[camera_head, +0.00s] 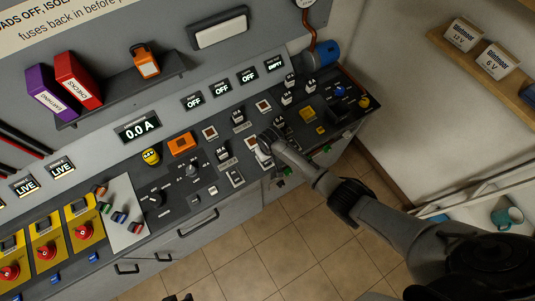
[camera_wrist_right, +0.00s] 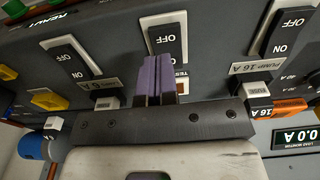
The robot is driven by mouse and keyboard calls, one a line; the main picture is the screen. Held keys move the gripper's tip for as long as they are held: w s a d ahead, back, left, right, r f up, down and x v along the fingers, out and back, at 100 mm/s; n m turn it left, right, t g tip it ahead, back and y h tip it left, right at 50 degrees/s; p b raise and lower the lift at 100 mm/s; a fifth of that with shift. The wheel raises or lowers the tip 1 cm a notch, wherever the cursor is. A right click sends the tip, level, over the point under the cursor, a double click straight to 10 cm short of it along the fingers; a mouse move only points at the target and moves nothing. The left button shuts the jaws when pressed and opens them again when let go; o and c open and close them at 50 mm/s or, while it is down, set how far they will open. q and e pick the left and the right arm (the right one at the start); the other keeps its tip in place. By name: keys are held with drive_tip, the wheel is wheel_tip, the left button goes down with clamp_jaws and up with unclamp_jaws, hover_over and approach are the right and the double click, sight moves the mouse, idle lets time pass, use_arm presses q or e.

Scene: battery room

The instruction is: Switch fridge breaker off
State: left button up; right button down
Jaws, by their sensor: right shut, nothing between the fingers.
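In the right wrist view, my right gripper (camera_wrist_right: 162,78) is shut and empty, its purple fingers together in front of the middle white breaker plate (camera_wrist_right: 166,35). This plate reads OFF and ON; the fingers hide its lower part. A label ending in 6 A (camera_wrist_right: 98,84) lies beside it, partly hidden, so I cannot read whether it says fridge. Whether the fingers touch the breaker is unclear. In the head view, my right gripper (camera_head: 266,142) is over the sloping panel, among the breakers. A small dark tip at the bottom edge seems to be my left gripper (camera_head: 179,297); its jaws are unclear.
Similar breakers flank the middle one: one on the left (camera_wrist_right: 68,55) and the PUMP 16 A breaker (camera_wrist_right: 278,38) on the right. Yellow isolators with red knobs (camera_head: 46,242) stand at the panel's left. A load monitor (camera_head: 138,128) reads 0.0 A. Tiled floor (camera_head: 262,232) is open in front.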

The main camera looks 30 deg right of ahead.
sight(269, 164)
use_arm(q)
drive_tip(key=shift+d+r, duration=0.2)
drive_tip(key=shift+r, duration=0.5)
use_arm(e)
wheel_tip(269, 164, up, 11)
drive_tip(key=shift+s, duration=0.4)
use_arm(q)
drive_tip(key=shift+a, duration=0.2)
use_arm(e)
drive_tip(key=shift+a+f, duration=0.1)
drive_tip(key=shift+a, duration=0.05)
